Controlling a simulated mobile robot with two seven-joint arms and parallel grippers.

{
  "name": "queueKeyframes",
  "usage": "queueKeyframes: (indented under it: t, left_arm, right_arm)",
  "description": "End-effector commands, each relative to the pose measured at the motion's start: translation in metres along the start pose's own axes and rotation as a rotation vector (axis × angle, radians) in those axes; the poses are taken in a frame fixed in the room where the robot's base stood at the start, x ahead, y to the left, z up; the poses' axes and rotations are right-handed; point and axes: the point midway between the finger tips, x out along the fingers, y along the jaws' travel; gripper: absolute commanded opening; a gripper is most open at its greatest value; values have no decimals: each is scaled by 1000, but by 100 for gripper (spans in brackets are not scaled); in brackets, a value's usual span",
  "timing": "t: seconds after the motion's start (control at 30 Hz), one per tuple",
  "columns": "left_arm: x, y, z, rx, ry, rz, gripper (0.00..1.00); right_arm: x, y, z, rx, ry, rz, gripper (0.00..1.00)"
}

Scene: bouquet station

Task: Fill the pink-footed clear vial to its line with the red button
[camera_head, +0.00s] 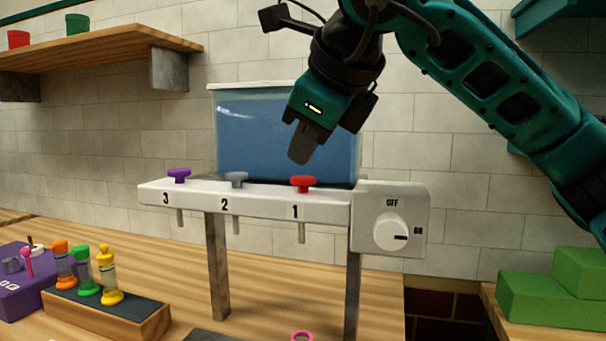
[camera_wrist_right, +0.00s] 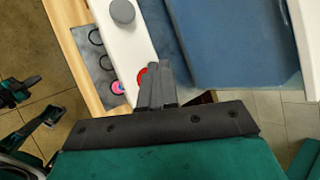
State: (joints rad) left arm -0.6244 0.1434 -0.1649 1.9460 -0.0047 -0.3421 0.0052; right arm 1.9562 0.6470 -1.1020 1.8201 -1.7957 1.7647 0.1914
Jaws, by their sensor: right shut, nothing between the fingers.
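The red button (camera_head: 303,183) sits on top of the white dispenser bar (camera_head: 262,208), above the nozzle marked 1. My right gripper (camera_head: 302,155) is shut and empty, its fingertips just above the red button. In the right wrist view the fingertips (camera_wrist_right: 155,68) partly cover the red button (camera_wrist_right: 142,76). The pink foot (camera_head: 302,336) of the clear vial shows at the bottom edge, below nozzle 1. It also shows in the right wrist view as a pink ring (camera_wrist_right: 118,87). The vial's fill level and line cannot be made out. My left gripper cannot be made out.
Purple (camera_head: 179,175) and grey (camera_head: 236,179) buttons stand left on the bar. The knob (camera_head: 392,234) points toward ON. A blue tank (camera_head: 260,135) stands behind. A wooden rack (camera_head: 110,315) holds orange-, green- and yellow-topped vials. Green blocks (camera_head: 545,300) stand right.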

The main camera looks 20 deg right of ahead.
Motion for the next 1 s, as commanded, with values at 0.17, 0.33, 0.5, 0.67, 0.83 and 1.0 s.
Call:
queueKeyframes:
  t: [0.17,0.33,0.5,0.67,0.83,1.0]
  left_arm:
    - [-3,0,-4,0,0,0,0]
    - [-10,0,-14,0,0,0,0]
    - [-18,-1,-26,0,0,0,0]
    - [-23,-1,-33,0,0,0,0]
    - [-22,-1,-32,0,0,0,0]
    - [-22,-1,-32,0,0,0,0]
  right_arm:
    - [-4,-3,3,0,-1,0,0]
    - [-16,-11,11,0,-1,0,0]
    - [-28,-20,20,0,-1,0,0]
    - [-36,-26,26,0,-1,0,0]
    - [-35,-26,26,0,-1,0,0]
    - [-35,-25,25,0,-1,0,0]
